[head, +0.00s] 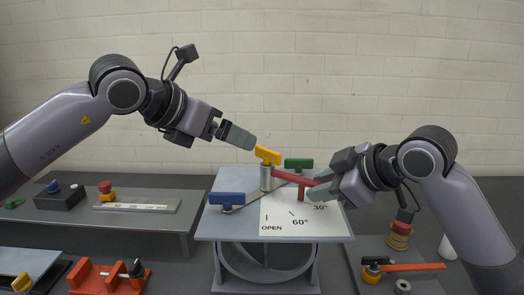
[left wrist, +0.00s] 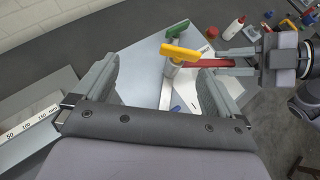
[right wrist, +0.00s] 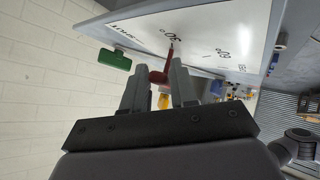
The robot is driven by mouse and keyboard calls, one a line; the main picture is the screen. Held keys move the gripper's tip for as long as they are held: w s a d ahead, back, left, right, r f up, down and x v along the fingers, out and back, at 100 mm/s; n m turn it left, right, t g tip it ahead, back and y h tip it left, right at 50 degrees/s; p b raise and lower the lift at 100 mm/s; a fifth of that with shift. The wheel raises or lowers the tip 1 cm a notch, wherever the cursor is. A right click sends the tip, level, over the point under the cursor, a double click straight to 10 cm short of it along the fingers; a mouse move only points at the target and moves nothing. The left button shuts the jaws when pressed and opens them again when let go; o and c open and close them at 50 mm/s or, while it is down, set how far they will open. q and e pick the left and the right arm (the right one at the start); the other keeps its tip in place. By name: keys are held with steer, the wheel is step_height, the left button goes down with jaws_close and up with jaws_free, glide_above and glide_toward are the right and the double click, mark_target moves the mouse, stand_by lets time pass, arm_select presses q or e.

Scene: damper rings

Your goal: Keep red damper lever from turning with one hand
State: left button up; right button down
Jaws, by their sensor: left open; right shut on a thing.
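The red damper lever (head: 290,177) runs from the grey central post (head: 266,178) across the white marked plate (head: 285,226), out to the right. My right gripper (head: 322,191) is shut on its outer end, near the 30° mark. The right wrist view shows a red part (right wrist: 158,77) between the fingers. A yellow handle (head: 268,155) tops the post. My left gripper (head: 250,142) is open beside and slightly above this handle. In the left wrist view the yellow handle (left wrist: 181,52) shows between and beyond the open fingers. The lever's gripped tip is partly hidden.
A blue handle (head: 227,198) and a green handle (head: 298,163) stand on the same grey stand. A side table with a ruler (head: 138,205) is at left. A red-handled tool (head: 410,267) lies at right.

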mark_target(266, 151)
arm_select(q)
steer(key=s, duration=0.2)
steer(key=s+a+h, duration=0.1)
steer(key=shift+s+f+t+h, duration=0.1)
steer(key=shift+s+t+h, duration=0.2)
steer(key=shift+s+t, duration=0.1)
steer(key=shift+m, duration=0.3)
steer(key=x, duration=0.7)
steer(key=d+x, duration=0.1)
steer(key=x, duration=0.3)
steer(key=shift+s, duration=0.35)
steer(key=c, duration=1.1)
steer(key=shift+o, duration=0.2)
steer(key=shift+a+m+h, duration=0.1)
steer(key=shift+m+h, duration=0.2)
steer(key=shift+h, duration=0.2)
